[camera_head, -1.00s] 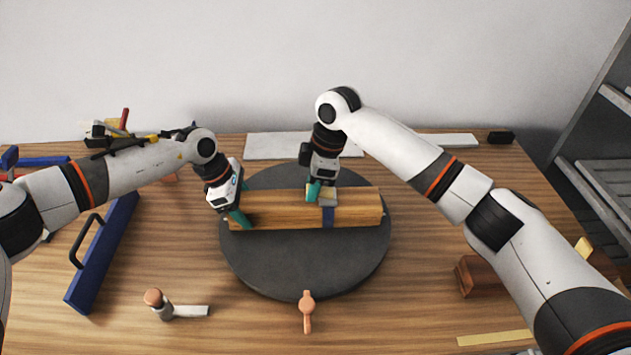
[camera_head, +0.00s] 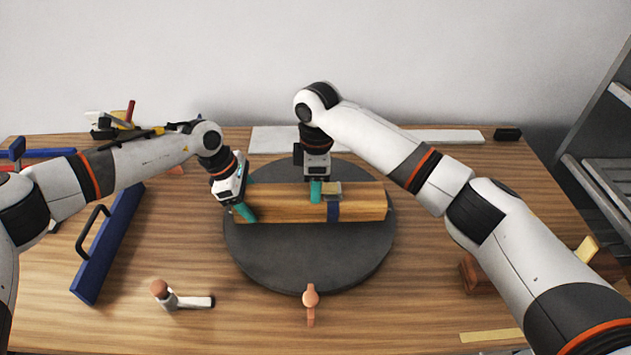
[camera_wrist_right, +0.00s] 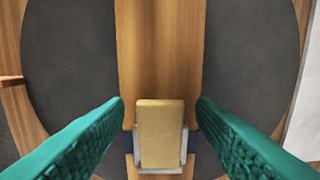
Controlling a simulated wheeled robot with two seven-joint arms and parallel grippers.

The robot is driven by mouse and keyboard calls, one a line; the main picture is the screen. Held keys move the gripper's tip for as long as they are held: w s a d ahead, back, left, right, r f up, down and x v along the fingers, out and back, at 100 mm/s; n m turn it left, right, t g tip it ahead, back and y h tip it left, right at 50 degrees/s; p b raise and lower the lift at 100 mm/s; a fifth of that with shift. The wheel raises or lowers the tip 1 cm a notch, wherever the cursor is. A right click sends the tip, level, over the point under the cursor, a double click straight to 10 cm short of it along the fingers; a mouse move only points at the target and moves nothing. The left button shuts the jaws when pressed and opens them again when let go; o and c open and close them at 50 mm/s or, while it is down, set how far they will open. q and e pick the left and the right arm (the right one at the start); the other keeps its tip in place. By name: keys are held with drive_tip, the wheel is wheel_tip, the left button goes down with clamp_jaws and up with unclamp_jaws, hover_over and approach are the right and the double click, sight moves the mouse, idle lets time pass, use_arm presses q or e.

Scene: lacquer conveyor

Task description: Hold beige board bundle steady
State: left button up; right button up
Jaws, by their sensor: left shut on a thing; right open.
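The beige board bundle (camera_head: 365,203) lies level across a dark round turntable (camera_head: 310,265). A blue strap (camera_head: 333,211) goes around it, with a beige-topped buckle (camera_head: 331,188) on top; the buckle also shows in the right wrist view (camera_wrist_right: 160,132). My left gripper (camera_head: 247,200) is shut on the bundle's left end. My right gripper (camera_head: 316,190) points down over the bundle just left of the buckle. In the right wrist view its green fingers (camera_wrist_right: 160,108) are spread apart, one on each side of the bundle, with nothing gripped.
A blue bar with a black handle (camera_head: 105,245) lies at left. A copper-topped tool (camera_head: 180,298) and a copper-coloured piece (camera_head: 311,300) are at the front. Clamps and tools (camera_head: 120,125) lie back left. A brown block (camera_head: 472,272) is at right, near my right arm.

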wheel_tip(320, 180, up, 12)
idle(0.4)
drive_tip(key=shift+d+f, duration=0.1)
use_arm(q)
drive_tip(key=o, duration=1)
drive_tip(key=shift+c, duration=0.2)
